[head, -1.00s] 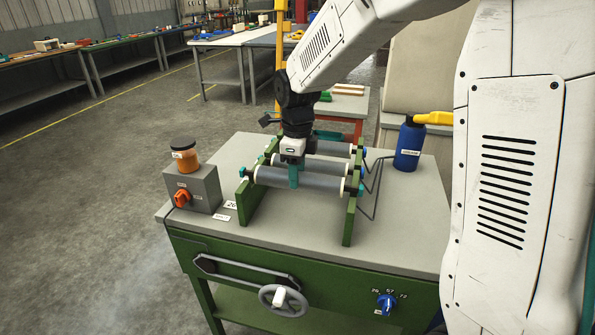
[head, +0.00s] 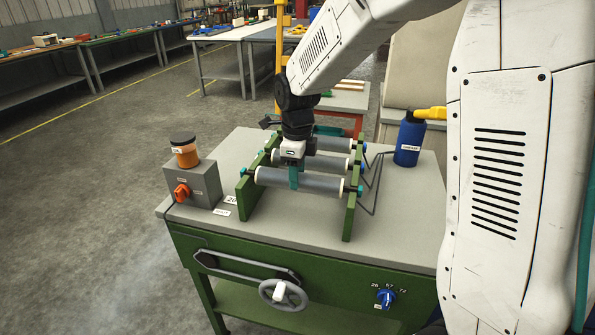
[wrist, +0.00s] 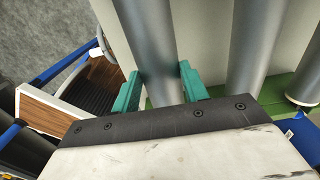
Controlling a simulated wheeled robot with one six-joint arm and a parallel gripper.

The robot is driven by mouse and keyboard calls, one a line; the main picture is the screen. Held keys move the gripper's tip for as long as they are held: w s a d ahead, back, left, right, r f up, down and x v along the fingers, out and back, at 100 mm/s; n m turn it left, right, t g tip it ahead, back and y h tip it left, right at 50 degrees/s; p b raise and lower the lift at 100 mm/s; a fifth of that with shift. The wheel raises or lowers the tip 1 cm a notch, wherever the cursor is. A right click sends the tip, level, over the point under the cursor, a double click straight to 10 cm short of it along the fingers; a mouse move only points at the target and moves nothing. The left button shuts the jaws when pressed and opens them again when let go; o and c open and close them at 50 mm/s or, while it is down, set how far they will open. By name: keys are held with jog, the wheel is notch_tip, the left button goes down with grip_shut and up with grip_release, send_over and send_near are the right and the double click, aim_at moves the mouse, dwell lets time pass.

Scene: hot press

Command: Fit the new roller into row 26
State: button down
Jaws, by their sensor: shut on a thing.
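My gripper (head: 293,179) points down, with its teal fingers shut around the front grey roller (head: 322,184). In the wrist view the same roller (wrist: 152,45) runs between the two fingers (wrist: 158,88). The roller lies level between the left green rail (head: 247,196) and the right green rail (head: 350,212), its cream ends close to them. I cannot tell whether its ends are fully seated. The middle roller (head: 332,163) and back roller (head: 333,144) lie behind it. A small white label (head: 231,199), too blurred to read surely, lies by the left rail.
A grey box with an orange switch (head: 183,191) carries an amber jar (head: 186,156) at left. A blue bottle (head: 409,145) stands at back right. A handwheel (head: 283,294) and blue dial (head: 385,298) are on the green front. The bench top (head: 285,233) is clear in front.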

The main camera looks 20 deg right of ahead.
jog(key=shift+f, duration=0.45)
dwell(0.4)
jog(key=c, duration=0.7)
grip_release()
notch_tip(320, 180, up, 8)
jog(key=shift+f, duration=0.1)
